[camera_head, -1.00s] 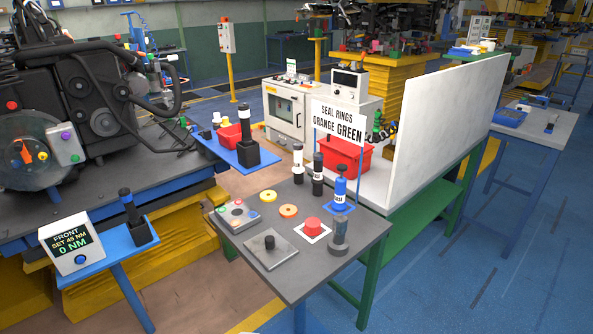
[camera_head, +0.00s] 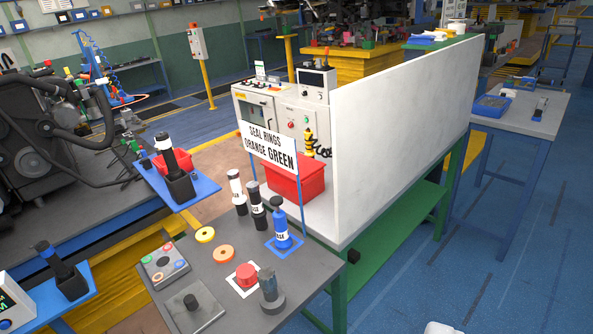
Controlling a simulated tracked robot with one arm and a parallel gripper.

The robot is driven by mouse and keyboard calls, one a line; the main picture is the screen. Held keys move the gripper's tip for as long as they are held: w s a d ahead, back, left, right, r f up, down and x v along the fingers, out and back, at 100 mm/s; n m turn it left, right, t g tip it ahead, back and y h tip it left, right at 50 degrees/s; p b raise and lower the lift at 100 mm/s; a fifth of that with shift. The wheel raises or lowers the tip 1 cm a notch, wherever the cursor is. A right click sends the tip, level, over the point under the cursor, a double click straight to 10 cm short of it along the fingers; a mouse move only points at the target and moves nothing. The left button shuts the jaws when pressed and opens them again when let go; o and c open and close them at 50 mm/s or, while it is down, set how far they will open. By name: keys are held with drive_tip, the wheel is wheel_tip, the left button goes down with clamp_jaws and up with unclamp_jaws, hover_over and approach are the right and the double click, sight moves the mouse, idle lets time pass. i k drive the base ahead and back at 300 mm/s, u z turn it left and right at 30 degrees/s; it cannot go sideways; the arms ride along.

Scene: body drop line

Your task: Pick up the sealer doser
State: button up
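Three bottle-shaped dosers stand upright at the back of the grey table (camera_head: 222,262). The blue one stands on a blue-outlined square. The labels are too small to read surely, so I cannot tell which is the sealer doser. My gripper does not show in the view.
A sign reading "SEAL RINGS ORANGE GREEN" (camera_head: 273,149) stands close behind the dosers, before a red bin (camera_head: 297,181). A red button (camera_head: 246,273), a grey post (camera_head: 270,290) and rings (camera_head: 223,253) share the table. A white panel (camera_head: 405,130) rises behind. Blue floor lies right.

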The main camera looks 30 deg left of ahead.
sight(239, 198)
drive_tip(key=z, duration=0.05)
drive_tip(key=i, duration=1.3)
drive_tip(key=u, duration=0.95)
drive_tip(key=i, duration=0.75)
drive_tip(key=u, duration=0.5)
drive_tip(key=k, duration=0.85)
drive_tip(key=u, duration=0.2)
drive_tip(key=i, duration=0.8)
drive_tip(key=z, duration=0.05)
